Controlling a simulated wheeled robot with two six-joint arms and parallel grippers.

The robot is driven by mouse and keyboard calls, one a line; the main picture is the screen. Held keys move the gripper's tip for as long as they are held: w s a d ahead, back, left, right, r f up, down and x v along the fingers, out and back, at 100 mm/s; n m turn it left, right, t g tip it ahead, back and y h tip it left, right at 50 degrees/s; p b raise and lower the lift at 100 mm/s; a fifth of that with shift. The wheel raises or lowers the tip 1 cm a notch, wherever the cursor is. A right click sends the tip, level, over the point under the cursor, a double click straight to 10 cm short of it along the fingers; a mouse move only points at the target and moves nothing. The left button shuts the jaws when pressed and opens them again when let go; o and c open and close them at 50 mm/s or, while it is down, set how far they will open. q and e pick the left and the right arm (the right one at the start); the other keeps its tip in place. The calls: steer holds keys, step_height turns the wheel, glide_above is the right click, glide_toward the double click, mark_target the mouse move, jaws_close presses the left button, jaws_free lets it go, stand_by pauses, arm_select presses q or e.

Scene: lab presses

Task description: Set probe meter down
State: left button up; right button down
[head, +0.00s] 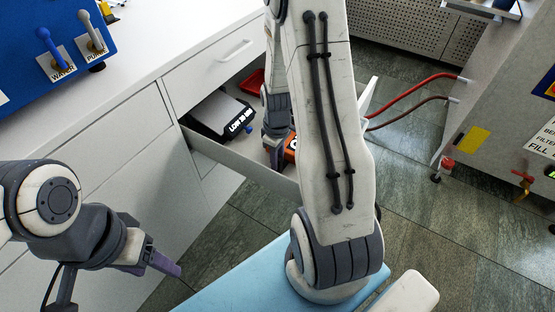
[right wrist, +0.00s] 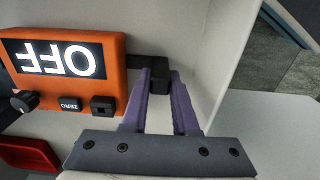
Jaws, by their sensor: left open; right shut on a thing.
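The probe meter (right wrist: 112,62) is orange with a lit display reading OFF, upside down in the right wrist view, a knob and a ZERO button. In the head view only a small orange part of it (head: 290,150) shows beside my right arm, inside the open drawer (head: 232,166). My right gripper (right wrist: 160,85) is shut on the black piece at the meter's side. I cannot tell whether the meter touches the drawer floor. My left gripper (head: 160,265) is open and empty, outside the drawer at lower left.
A dark and white device (head: 222,112) lies at the drawer's left, and a red tray (head: 252,82) at its back. The red tray also shows in the right wrist view (right wrist: 28,155). The white counter (head: 130,70) holds a blue panel (head: 70,30).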

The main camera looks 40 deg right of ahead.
steer(key=shift+f, duration=0.1)
steer(key=c, duration=0.7)
jaws_free()
step_height(320, 180, up, 12)
steer(key=p, duration=0.5)
steer(key=s+a+r+n, duration=0.1)
steer(key=s+a+r, duration=0.25)
steer(key=a, duration=0.65)
steer(key=s+a+r+n, duration=0.15)
steer(key=a+r, duration=0.25)
steer(key=a, duration=0.5)
steer(key=shift+y, duration=0.5)
steer(key=s+a+r, duration=0.1)
steer(key=s+a, duration=0.1)
steer(key=s, duration=0.2)
steer(key=s+a+r, duration=0.1)
steer(key=s+a, duration=0.2)
steer(key=s, duration=0.1)
steer(key=s+a+r, duration=0.1)
steer(key=s+a, duration=0.2)
steer(key=s, duration=0.1)
steer(key=shift+s+r, duration=0.15)
steer(key=shift+s, duration=0.1)
